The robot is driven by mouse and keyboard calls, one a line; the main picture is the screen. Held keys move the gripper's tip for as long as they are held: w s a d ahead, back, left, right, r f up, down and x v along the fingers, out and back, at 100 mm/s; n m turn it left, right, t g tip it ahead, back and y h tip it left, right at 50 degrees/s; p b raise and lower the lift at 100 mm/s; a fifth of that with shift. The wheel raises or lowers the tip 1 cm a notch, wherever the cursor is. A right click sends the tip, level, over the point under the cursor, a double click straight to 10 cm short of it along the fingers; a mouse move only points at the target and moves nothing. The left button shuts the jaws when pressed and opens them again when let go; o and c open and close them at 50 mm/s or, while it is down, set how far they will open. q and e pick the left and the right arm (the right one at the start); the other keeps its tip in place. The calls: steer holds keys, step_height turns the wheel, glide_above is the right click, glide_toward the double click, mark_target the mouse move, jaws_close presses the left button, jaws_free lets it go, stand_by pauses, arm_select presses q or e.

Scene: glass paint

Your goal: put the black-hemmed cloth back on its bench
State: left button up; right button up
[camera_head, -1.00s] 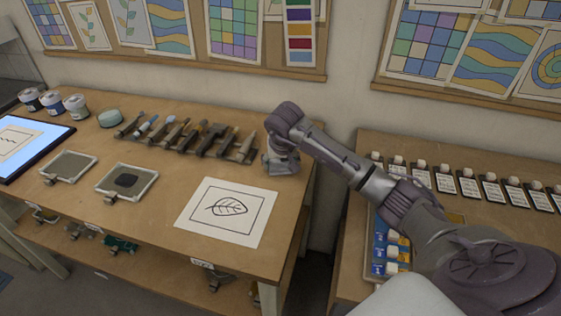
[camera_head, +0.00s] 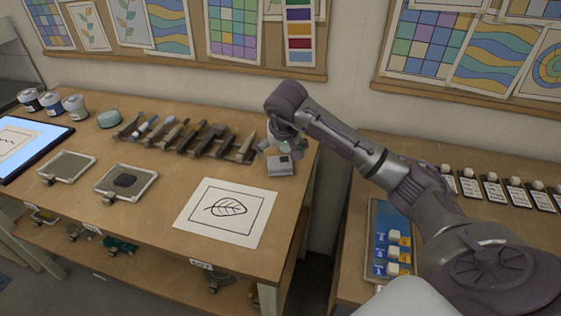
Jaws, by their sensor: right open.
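A small pale grey folded cloth (camera_head: 280,167) lies on the right end of the left bench (camera_head: 165,198), beside the leaf drawing. A small dark mark shows on its upper part; I cannot make out its hem colour at this size. My right gripper (camera_head: 277,148) is open, just above and behind the cloth, and partly overlaps its far edge in the picture. I cannot tell whether its fingers still touch the cloth. My left gripper is not in view.
A leaf drawing (camera_head: 227,212) lies left of the cloth. A rack of tools (camera_head: 190,136) stands at the back. A gap separates this bench from the right bench (camera_head: 345,232), which holds a blue tray (camera_head: 378,250) and several labelled items. Small things lie on the lower shelf.

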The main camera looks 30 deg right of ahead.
steer(key=v, duration=0.5)
steer(key=shift+s+r, duration=0.15)
steer(key=shift+r, duration=0.2)
